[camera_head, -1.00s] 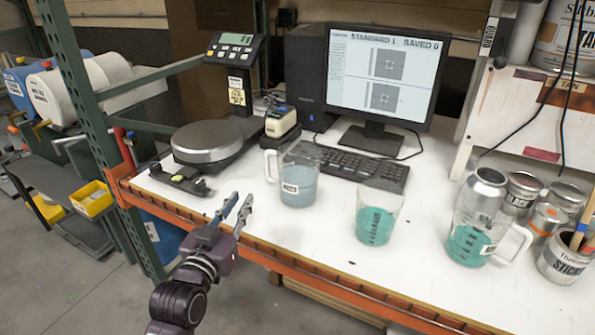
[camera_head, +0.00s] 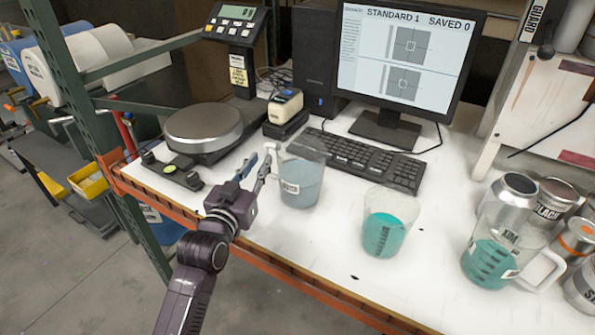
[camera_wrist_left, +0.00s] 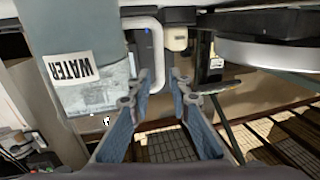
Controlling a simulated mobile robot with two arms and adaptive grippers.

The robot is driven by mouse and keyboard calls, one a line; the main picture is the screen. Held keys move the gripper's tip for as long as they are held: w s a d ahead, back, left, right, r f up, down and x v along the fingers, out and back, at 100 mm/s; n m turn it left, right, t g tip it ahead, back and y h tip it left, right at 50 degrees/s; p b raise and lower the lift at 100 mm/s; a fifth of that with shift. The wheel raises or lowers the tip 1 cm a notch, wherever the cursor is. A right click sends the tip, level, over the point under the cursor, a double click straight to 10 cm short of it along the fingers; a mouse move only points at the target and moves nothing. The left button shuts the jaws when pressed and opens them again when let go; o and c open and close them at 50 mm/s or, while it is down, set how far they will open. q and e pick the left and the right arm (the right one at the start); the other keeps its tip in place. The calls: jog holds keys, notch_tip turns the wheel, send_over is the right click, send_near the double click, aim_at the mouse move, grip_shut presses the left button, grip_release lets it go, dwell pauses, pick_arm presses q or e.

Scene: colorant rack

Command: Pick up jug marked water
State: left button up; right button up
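The jug marked water (camera_head: 303,178) is a clear jug with greyish-blue liquid and a white label, upright on the white bench. Its handle points left, towards my left gripper (camera_head: 265,162). In the left wrist view the jug (camera_wrist_left: 100,42) fills the upper left, with the label reading WATER. There its white handle (camera_wrist_left: 157,50) reaches down between the tips of my left gripper (camera_wrist_left: 159,80). The fingers are open, with a gap on the right side of the handle. They do not close on it. My right gripper is not in view.
A jug of teal liquid (camera_head: 388,225) stands to the right, and another teal jug (camera_head: 497,250) farther right near metal cans (camera_head: 552,204). A keyboard (camera_head: 366,160) lies behind the water jug. A scale (camera_head: 203,131) stands left. The orange bench edge (camera_head: 275,262) runs in front.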

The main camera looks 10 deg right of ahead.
aim_at(265, 153)
pick_arm(q)
jog(key=x, duration=0.3)
jog(key=shift+w+d+p, duration=0.15)
jog(key=shift+w+p, duration=0.15)
jog(key=shift+p, duration=0.1)
jog(key=shift+w+d, duration=0.2)
jog(key=shift+w, duration=0.3)
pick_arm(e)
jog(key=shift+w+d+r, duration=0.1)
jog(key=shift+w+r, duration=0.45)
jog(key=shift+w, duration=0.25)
pick_arm(q)
grip_shut()
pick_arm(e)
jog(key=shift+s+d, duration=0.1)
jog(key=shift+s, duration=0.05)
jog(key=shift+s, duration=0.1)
pick_arm(q)
jog(key=shift+w+r, duration=0.1)
